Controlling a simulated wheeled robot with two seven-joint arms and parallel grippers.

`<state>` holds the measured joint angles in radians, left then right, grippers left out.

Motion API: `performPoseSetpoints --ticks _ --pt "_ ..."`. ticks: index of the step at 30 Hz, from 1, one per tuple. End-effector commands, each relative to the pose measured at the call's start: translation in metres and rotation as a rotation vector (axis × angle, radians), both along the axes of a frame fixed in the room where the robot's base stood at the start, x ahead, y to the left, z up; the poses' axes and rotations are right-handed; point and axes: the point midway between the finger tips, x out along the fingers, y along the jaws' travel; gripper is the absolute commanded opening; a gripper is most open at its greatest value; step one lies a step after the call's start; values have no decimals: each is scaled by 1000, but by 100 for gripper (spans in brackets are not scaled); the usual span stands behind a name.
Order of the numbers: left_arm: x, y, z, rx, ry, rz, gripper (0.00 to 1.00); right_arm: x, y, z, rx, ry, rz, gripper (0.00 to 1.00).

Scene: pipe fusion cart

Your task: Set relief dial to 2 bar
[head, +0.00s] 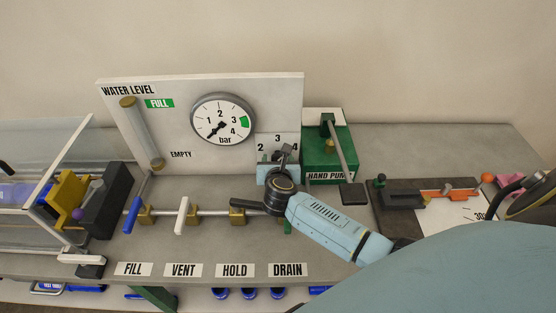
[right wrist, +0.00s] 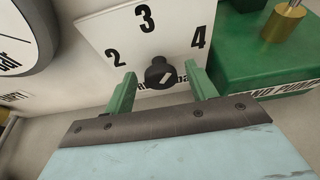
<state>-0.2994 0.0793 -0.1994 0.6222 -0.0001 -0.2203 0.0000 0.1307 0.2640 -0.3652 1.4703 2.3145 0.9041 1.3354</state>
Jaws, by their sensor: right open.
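The relief dial is a black knob (right wrist: 160,73) with a short white mark, in front of a white plate (right wrist: 112,36) numbered 2, 3 and 4. The mark looks slanted up to the right, but its exact reading is unclear. My right gripper (right wrist: 161,70) is open, with one green finger on each side of the knob and visible gaps on both sides. In the head view the numbered plate (head: 266,141) shows above my right wrist, which covers its lower part. My left gripper is not in view.
A round pressure gauge (head: 223,118) stands left of the dial, its needle pointing lower left. The green hand pump (head: 318,161) is close on the right. Valve handles, one blue (head: 132,215) and one white (head: 182,215), line the pipe at left. FILL, VENT, HOLD and DRAIN labels lie in front.

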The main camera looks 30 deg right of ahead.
Motion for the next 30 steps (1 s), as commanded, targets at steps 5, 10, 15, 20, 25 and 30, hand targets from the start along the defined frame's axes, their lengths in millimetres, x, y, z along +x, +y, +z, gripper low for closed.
performPoseSetpoints --ticks 5,10,15,20,25,30 --pt "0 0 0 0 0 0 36 0 0 0 0 0 0 45" --pt "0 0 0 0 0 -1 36 0 0 0 -1 1 -1 22" --pt "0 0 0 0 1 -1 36 0 0 0 -2 1 0 13" --pt "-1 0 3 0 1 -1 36 0 0 0 -27 18 -2 13" --pt "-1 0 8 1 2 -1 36 0 2 0 -94 62 -3 13" --pt "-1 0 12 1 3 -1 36 0 3 -1 -198 127 -2 13"
